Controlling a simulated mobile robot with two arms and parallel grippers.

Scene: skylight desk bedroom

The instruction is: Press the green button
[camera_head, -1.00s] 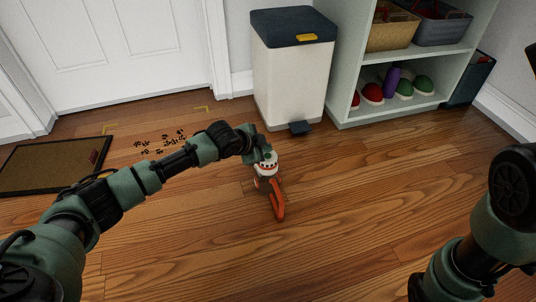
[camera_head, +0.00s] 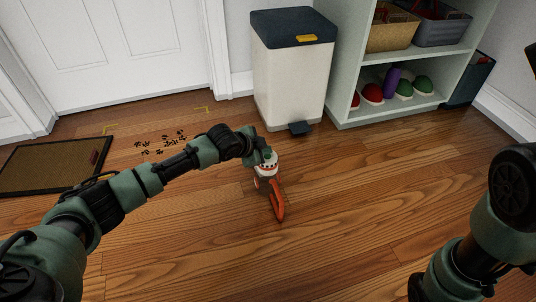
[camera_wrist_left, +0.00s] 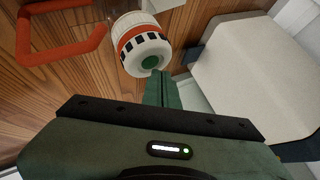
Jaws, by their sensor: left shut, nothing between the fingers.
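A white and red-orange device (camera_head: 277,203) with a handle is on the wooden floor, in the middle of the head view. In the left wrist view its round white end (camera_wrist_left: 128,38) has a red band and dark slots. The green button (camera_wrist_left: 150,62) is at the centre of that end. My left gripper (camera_wrist_left: 158,76) is shut and empty, its fingertips right at the button's lower edge; I cannot tell whether they touch it. In the head view my left gripper (camera_head: 269,156) covers the button. My right arm is at the right; its gripper is not seen.
A white bin (camera_head: 291,80) with a dark lid and pedal stands just behind the device. A shelf (camera_head: 343,95) with baskets and coloured items is at the back right. Dark crumbs (camera_head: 165,142) and a doormat (camera_head: 50,165) lie at the left. The floor in front is clear.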

